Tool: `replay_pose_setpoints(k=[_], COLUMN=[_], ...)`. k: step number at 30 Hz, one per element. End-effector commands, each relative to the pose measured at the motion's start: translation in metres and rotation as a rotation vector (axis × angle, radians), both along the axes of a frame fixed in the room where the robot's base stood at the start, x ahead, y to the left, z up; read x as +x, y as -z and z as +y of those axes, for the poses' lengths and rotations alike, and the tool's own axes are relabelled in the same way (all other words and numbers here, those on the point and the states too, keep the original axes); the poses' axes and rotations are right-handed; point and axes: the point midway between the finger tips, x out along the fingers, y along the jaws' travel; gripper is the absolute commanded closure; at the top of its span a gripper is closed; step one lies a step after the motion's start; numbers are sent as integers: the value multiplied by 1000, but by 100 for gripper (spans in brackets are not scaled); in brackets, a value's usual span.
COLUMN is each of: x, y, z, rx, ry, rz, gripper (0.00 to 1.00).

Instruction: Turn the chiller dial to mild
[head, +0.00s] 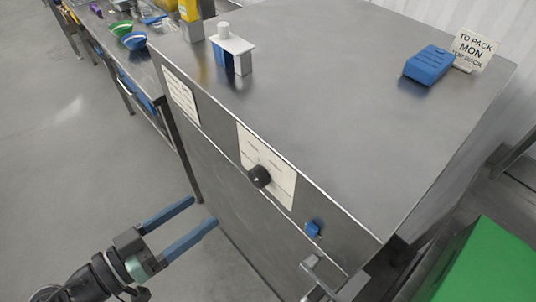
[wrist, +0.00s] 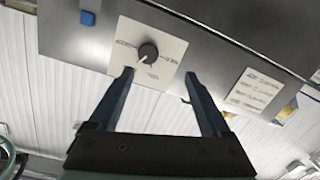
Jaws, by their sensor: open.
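The chiller dial (head: 259,176) is a round black knob on a pale label plate (head: 284,187) on the chiller's front. In the wrist view the dial (wrist: 147,53) shows a light pointer mark toward its lower left, and the plate's printed words are too small to read. My gripper (head: 204,212) is open and empty, with two long blue fingers, left of and below the dial in the head view. In the wrist view the fingertips of my gripper (wrist: 160,75) lie apart on either side of the dial's lower edge, and I see no contact.
A blue switch (head: 313,229) and a metal handle (head: 322,275) are on the chiller front. On the steel top (head: 320,75) stand a blue box (head: 428,65), a sign (head: 473,50) and a white-and-blue holder (head: 232,50). A bench with bowls is at upper left. A green surface (head: 485,265) is at lower right.

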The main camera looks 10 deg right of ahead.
Motion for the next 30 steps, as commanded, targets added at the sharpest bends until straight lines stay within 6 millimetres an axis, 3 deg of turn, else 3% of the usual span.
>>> replay_pose_setpoints(k=[3,7,22,30], x=[-17,-17,39,54], y=[-2,-3,-5,-2], z=[3,-4,-82,-101], rx=[-52,-65,-63,-61], ry=[30,40,41,37], rz=[-46,-62,-58,-62], gripper=[18,18,18,18])
